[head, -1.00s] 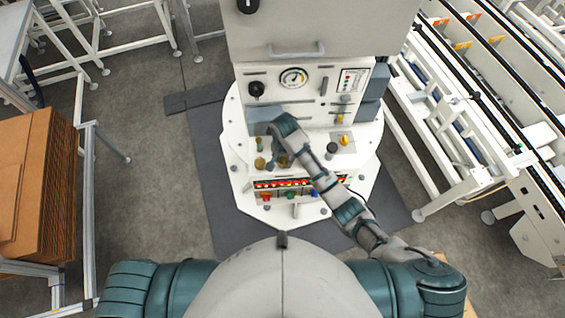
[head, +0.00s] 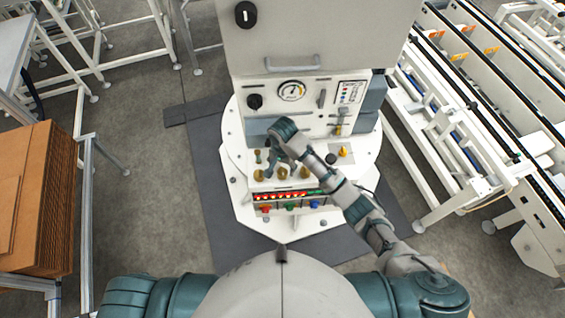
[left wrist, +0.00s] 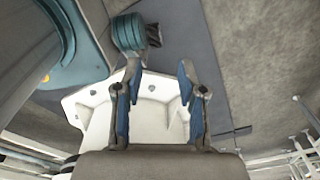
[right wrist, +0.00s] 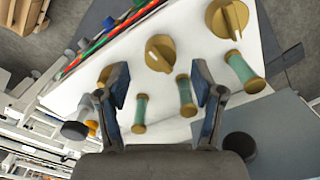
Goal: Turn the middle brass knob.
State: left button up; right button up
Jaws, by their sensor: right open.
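Three brass knobs stand in a row on the white sloping console (head: 238,190): the left one (head: 258,175), the middle one (head: 282,174) and the right one (head: 305,172). In the right wrist view the middle knob (right wrist: 159,53), with a pale pointer line, lies ahead between the fingertips. Another knob (right wrist: 227,18) is beyond the right finger, and the third (right wrist: 105,75) is partly behind the left finger. My right gripper (right wrist: 162,82) is open and empty, above the console and apart from the middle knob. My left gripper (left wrist: 158,80) is open and empty, outside the head view.
Green tubes with brass ends (right wrist: 187,95) stand behind the knobs, close to the right gripper's fingers. A lit red and green strip (head: 290,195) and coloured knobs (head: 290,207) are on the console front. A gauge panel (head: 310,105) rises behind. Cardboard (head: 35,195) stands left.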

aim_at(284, 173)
notch_tip(284, 173, up, 8)
jog(key=shift+s+d+r, duration=0.2)
jog(key=shift+s+d, duration=0.1)
jog(key=shift+s, duration=0.05)
